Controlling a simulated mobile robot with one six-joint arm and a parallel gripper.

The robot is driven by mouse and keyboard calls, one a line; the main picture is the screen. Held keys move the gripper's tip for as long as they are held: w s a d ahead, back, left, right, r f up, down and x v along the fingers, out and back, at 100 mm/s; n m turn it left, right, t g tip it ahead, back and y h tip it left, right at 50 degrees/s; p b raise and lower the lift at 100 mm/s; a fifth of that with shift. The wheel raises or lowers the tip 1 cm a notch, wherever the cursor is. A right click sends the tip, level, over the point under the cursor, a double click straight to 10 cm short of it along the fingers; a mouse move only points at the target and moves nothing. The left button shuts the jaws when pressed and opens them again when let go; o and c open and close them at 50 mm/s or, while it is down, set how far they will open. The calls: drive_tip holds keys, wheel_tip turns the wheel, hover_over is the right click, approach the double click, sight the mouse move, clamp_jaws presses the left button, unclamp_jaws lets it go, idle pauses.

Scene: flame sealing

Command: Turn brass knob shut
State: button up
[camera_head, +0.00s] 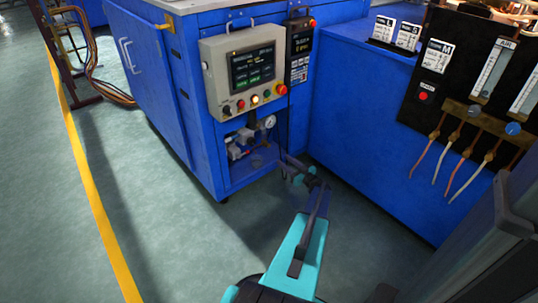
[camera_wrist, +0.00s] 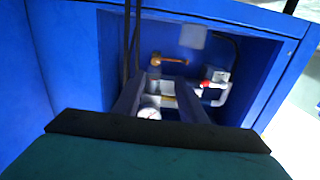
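A brass-coloured piece (camera_wrist: 168,60), a short bar with rounded ends, shows inside the blue cabinet's open recess in the wrist view; it looks like the brass knob. I cannot pick it out clearly in the head view. My gripper (camera_wrist: 161,84) has its two dark fingers apart in the wrist view, with nothing clearly held between them. The brass piece shows beyond the fingertips, apart from them as far as I can see. In the head view my gripper (camera_head: 291,164) is beside the recess's right edge, small and partly lost against the blue cabinet.
The recess holds a round gauge (camera_head: 270,121), pale valve fittings (camera_head: 237,148) and a red-marked fitting (camera_wrist: 208,84). A control panel (camera_head: 247,72) sticks out above it. Dark cables (camera_wrist: 131,50) hang at the recess's left in the wrist view. Open floor (camera_head: 165,235) lies in front.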

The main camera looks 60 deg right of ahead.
sight(269, 146)
drive_tip(key=shift+s+d, duration=0.3)
drive_tip(key=shift+s, duration=0.05)
drive_tip(key=shift+w, duration=0.15)
drive_tip(key=shift+b+x, duration=1.5)
drive_tip(key=shift+x, duration=5.3)
drive_tip(key=shift+c, duration=0.4)
